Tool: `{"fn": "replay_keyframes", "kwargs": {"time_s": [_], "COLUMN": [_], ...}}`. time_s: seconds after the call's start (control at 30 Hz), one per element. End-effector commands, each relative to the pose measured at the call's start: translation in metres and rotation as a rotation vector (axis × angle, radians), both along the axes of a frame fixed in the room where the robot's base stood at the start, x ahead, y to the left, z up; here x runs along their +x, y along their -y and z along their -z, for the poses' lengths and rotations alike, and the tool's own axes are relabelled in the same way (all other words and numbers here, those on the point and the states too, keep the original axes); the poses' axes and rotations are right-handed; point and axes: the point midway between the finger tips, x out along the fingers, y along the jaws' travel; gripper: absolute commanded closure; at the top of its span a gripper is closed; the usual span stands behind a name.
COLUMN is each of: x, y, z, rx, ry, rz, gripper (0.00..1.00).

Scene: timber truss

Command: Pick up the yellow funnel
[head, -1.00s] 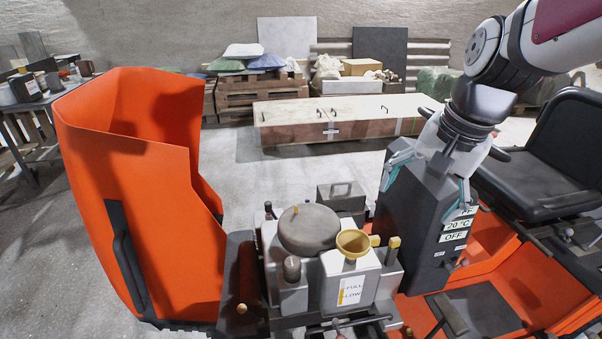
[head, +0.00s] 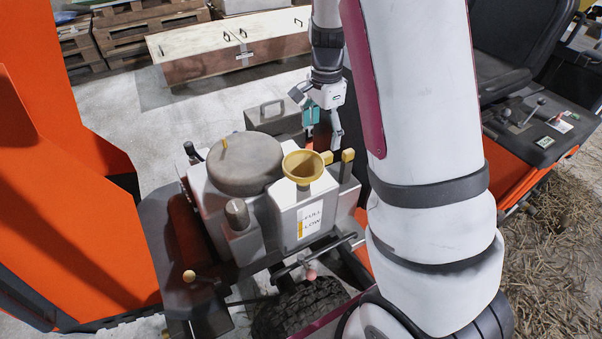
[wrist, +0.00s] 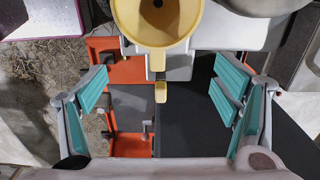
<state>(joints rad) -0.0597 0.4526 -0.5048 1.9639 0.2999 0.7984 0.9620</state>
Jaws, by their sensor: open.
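The yellow funnel (head: 304,167) sits upright in the top of a white tank marked FULL and LOW, with its wide mouth facing up. In the wrist view the funnel (wrist: 157,20) is at the top middle, and its small yellow handle points toward my gripper. My gripper (head: 320,122) is just behind and slightly right of the funnel in the head view, with its fingers pointing down. In the wrist view my gripper (wrist: 162,92) is open and empty, teal pads wide apart on either side of the handle's line. The funnel's spout is hidden in the tank.
A round grey lid (head: 244,163) stands left of the funnel. A yellow-topped post (head: 347,165) rises close on its right. A grey box with a handle (head: 275,118) is behind. Orange body panels (head: 60,180) stand at the left, and a black seat (head: 510,45) is at the upper right.

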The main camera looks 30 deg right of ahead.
Motion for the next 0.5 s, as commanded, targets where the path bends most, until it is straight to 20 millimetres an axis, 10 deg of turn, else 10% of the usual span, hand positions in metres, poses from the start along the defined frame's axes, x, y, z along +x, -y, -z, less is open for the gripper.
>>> {"fn": "replay_keyframes", "kwargs": {"time_s": [0.5], "x": [-0.002], "y": [0.0], "z": [0.05], "rx": [0.0], "ry": [-0.002], "rz": [0.0], "gripper": [0.18]}}
